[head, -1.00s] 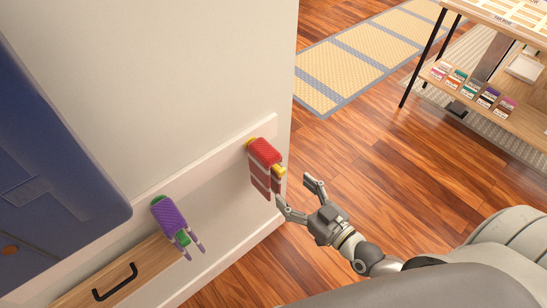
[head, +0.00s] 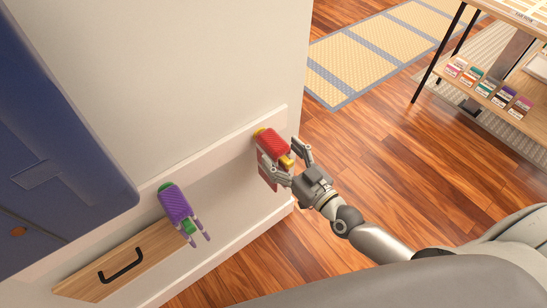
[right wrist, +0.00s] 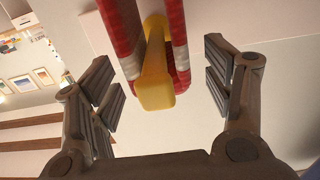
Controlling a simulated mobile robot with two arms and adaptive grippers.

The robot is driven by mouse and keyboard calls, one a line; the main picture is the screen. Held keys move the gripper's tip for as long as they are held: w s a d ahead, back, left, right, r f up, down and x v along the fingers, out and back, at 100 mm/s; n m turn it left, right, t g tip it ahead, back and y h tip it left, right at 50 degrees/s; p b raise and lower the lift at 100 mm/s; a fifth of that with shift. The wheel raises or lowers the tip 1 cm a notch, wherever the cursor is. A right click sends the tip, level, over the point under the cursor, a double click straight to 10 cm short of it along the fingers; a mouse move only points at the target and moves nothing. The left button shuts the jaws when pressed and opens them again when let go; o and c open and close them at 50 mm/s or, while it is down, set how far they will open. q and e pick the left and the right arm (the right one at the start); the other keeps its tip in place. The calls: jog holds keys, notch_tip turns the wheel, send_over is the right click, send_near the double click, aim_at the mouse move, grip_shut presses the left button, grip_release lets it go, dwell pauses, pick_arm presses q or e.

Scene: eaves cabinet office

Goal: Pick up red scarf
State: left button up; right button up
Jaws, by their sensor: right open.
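The red scarf (head: 271,145) hangs over a yellow peg (head: 286,162) on the white wall rail in the head view. In the right wrist view the red and white scarf (right wrist: 176,35) hangs on both sides of the yellow peg (right wrist: 155,80). My right gripper (head: 288,162) is open at the scarf, with its fingers on either side of it. In the right wrist view the fingers (right wrist: 165,85) stand apart, with a gap to the scarf on each side. The scarf's lower part is partly hidden by the gripper in the head view. My left gripper is not in view.
A purple scarf (head: 174,203) hangs on a green peg to the left. Below it is a wooden drawer (head: 140,262) with a black handle. A blue panel (head: 60,150) stands at far left. A shelf table (head: 500,95) stands at upper right. The wood floor (head: 420,160) between is clear.

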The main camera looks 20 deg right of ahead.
aim_at(276, 147)
jog(key=shift+x, duration=1.55)
jog(key=c, duration=1.3)
jog(key=shift+d, duration=0.1)
jog(key=shift+c, duration=0.9)
jog(key=shift+r, duration=0.1)
